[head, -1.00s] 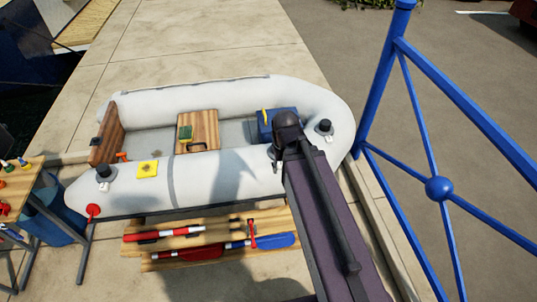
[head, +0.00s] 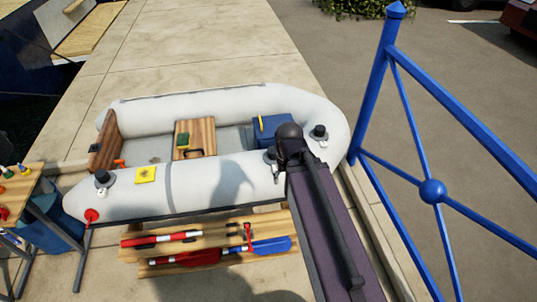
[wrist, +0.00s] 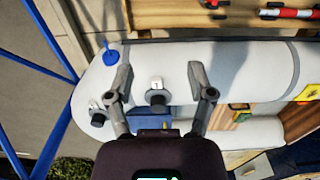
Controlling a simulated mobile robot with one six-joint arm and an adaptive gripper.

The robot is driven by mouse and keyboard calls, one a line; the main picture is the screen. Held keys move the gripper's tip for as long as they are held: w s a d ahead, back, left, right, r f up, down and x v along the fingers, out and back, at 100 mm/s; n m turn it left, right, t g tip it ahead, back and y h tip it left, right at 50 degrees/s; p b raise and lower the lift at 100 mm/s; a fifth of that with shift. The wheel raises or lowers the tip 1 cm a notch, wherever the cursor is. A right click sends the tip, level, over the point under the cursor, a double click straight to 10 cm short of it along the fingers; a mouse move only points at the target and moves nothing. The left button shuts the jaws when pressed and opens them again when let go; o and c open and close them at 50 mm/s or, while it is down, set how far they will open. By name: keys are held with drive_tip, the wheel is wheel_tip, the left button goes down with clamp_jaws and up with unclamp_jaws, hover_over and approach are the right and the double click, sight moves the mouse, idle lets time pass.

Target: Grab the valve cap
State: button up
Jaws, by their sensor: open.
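Black valve caps sit on the pale grey tube of an inflatable boat (head: 215,180). In the wrist view, one black valve cap (wrist: 157,98) on a grey base with a white tag lies between the spread fingers of my gripper (wrist: 161,78). The gripper is open and empty, and I cannot tell its height above this cap. A second black valve cap (wrist: 97,117) is to the left; it also shows in the head view (head: 319,132). Another (head: 102,178) is near the boat's left end. My arm hides most of the gripper in the head view.
A blue plug (wrist: 111,54) stands on the tube near my left finger. A blue railing (head: 430,191) rises to the right. A wooden bench (head: 215,238) holds red and blue paddles in front of the boat. A blue box (head: 274,128) is inside it.

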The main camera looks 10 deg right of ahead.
drive_tip(key=shift+o, duration=0.7)
drive_tip(key=shift+w+f, duration=0.15)
drive_tip(key=shift+f, duration=0.05)
drive_tip(key=w+d+f+m+t+h+b, duration=0.25)
drive_tip(key=w+f+m+h+b, duration=0.25)
drive_tip(key=w+f+b, duration=0.5)
drive_tip(key=w+a+m+t+h+b, duration=0.4)
drive_tip(key=w+a+t+b, duration=0.3)
drive_tip(key=b, duration=0.5)
drive_tip(key=w+a+f, duration=0.1)
drive_tip(key=w+a, duration=0.1)
drive_tip(key=w, duration=0.1)
drive_tip(key=shift+h+b, duration=0.3)
drive_tip(key=shift+b, duration=0.05)
drive_tip(key=shift+w, duration=0.1)
